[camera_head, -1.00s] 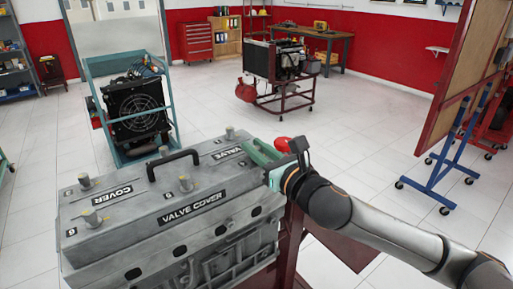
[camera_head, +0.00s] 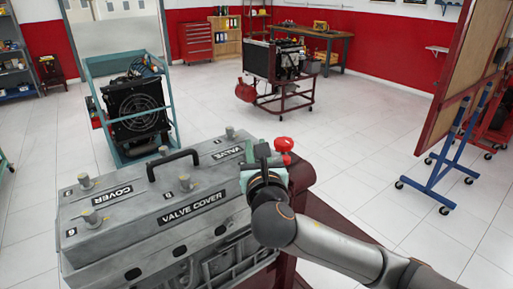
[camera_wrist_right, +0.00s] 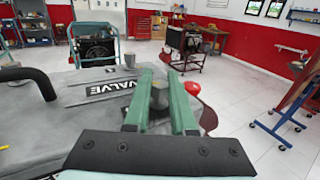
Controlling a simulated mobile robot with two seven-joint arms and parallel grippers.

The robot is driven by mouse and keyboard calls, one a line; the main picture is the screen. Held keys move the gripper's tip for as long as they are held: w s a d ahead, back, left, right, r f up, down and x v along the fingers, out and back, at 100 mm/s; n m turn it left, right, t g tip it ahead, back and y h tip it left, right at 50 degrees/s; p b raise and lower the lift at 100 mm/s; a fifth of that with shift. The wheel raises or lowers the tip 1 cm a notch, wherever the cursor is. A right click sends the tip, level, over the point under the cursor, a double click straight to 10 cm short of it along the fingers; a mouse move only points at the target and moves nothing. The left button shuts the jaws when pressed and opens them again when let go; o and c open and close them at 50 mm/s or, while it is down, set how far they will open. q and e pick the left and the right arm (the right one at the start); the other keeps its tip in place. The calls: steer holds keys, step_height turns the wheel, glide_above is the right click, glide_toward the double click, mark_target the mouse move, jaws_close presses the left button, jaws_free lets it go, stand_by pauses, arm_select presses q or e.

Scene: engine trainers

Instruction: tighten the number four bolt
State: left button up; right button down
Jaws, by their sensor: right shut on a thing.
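The grey engine block with its valve cover (camera_head: 150,214) stands at the lower left of the head view. My right gripper (camera_head: 262,156) is at the cover's right end. In the right wrist view its green fingers (camera_wrist_right: 160,90) are on either side of a grey bolt head (camera_wrist_right: 159,98), shut on it. That bolt's number is hidden, so I cannot tell from a label that it is number four. Other bolts stand upright on the cover, at the front left (camera_head: 91,216), left (camera_head: 84,181), middle (camera_head: 186,183) and back (camera_head: 230,131). My left gripper is out of view.
A black handle (camera_head: 172,158) arches over the cover. A red knob (camera_head: 284,144) on the dark red stand is close beside my right gripper.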

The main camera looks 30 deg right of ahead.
steer(key=m+g+h, duration=0.2)
steer(key=h, duration=0.1)
steer(key=m+g+h, duration=0.2)
steer(key=m+h, duration=0.1)
steer(key=shift+h, duration=0.3)
steer(key=shift+g+h, duration=0.3)
steer(key=shift+g, duration=0.2)
steer(key=c, duration=0.7)
jaws_free()
steer(key=shift+m, duration=0.3)
steer(key=shift+c, duration=0.2)
steer(key=b+v, duration=0.1)
steer(key=v, duration=1.1)
steer(key=shift+s+a, duration=0.15)
steer(key=shift+s, duration=0.05)
